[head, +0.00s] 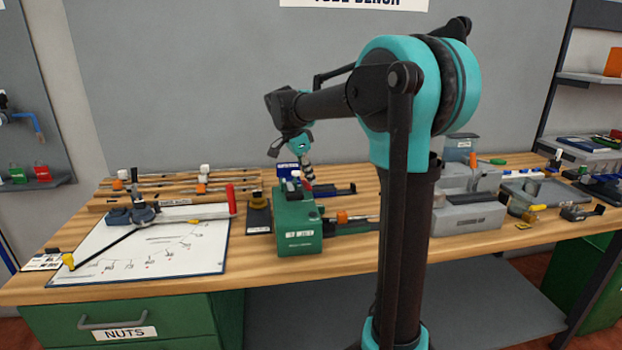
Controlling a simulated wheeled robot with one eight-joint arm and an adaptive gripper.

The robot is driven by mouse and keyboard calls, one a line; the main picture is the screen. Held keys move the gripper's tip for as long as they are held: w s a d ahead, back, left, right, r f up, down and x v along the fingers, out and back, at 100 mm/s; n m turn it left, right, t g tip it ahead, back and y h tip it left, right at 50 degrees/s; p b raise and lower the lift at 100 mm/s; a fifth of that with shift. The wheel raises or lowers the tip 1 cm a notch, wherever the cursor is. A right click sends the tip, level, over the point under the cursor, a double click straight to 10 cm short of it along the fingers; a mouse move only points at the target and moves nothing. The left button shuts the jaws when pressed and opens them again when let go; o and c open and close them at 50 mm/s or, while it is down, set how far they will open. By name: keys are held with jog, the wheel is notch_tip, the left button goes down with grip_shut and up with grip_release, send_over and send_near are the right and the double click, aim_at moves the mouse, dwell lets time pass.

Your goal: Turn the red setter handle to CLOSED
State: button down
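A green box-shaped device (299,243) stands on the bench near the middle, with a small white label on its front that is too small to read surely. A small dark red part (308,187) shows at its top, right under my gripper; it may be the setter handle, but its position and any CLOSED mark cannot be made out. My gripper (307,175) points down at the top of the green device. Its fingers are too small to tell whether they are open, shut or touching the red part.
A white board (165,262) with a tool that has an upright red grip (231,199) lies to the left. An orange-tipped part (343,217) sits just right of the green device. A grey machine (470,218) stands further right, behind my arm column. Several small parts crowd the right end.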

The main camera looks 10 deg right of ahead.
jog(key=d, duration=0.4)
jog(key=w+v, duration=0.1)
jog(key=v, duration=0.9)
jog(key=shift+a, duration=0.1)
